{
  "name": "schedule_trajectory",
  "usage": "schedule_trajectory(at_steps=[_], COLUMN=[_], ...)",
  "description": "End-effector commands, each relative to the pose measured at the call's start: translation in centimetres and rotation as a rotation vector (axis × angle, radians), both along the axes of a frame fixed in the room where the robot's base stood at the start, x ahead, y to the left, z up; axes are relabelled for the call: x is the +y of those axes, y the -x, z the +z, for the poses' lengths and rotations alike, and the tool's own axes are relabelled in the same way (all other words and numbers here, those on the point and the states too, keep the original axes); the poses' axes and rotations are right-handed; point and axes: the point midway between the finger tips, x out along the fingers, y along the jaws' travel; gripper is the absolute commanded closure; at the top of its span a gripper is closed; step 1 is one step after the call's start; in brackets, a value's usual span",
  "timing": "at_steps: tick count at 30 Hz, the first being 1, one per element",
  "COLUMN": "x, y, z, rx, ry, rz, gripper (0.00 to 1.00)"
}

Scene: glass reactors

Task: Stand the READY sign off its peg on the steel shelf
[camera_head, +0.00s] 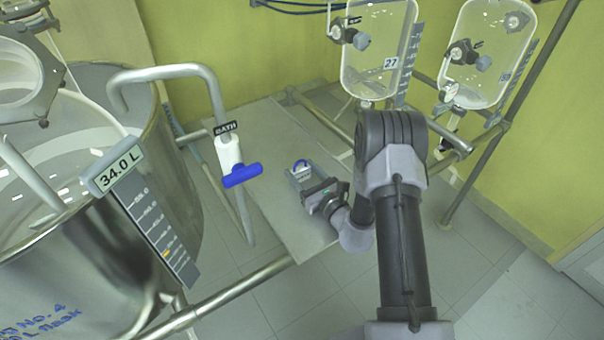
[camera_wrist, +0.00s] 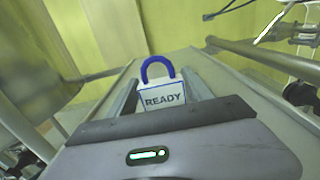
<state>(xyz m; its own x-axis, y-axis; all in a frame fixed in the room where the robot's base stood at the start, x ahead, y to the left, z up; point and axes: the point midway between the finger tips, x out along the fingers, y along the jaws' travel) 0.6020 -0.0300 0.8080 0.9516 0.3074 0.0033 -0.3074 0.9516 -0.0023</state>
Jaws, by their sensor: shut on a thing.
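The READY sign (camera_wrist: 163,95) is a white tag with dark lettering and a blue loop on top. It stands upright between the fingers of my gripper (camera_wrist: 160,90) in the wrist view, its face toward the camera. In the head view the sign (camera_head: 300,171) is small, with its blue loop showing at the fingertips of my gripper (camera_head: 302,178). My gripper is shut on the sign. The steel shelf (camera_head: 273,132) is the grey plate under and around the gripper. I cannot tell whether the sign's lower edge touches it. I cannot make out the peg.
A pipe with a blue-handled BATH valve (camera_head: 242,174) rises left of the shelf. Glass vessels (camera_head: 380,50) hang at the back right. The shelf's left part is bare.

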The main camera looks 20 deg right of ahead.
Motion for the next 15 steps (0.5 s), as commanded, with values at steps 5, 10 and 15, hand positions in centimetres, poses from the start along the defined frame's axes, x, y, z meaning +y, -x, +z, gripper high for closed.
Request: schedule_trajectory(at_steps=[5,10,15], x=[0.00,0.00,-0.01], y=[0.03,0.03,0.02], z=[-0.27,-0.26,-0.15], rx=[0.001,0.001,0.000], ry=[0.000,0.000,0.000], rz=[0.000,0.000,0.000], gripper=[0.27,0.19,0.19])
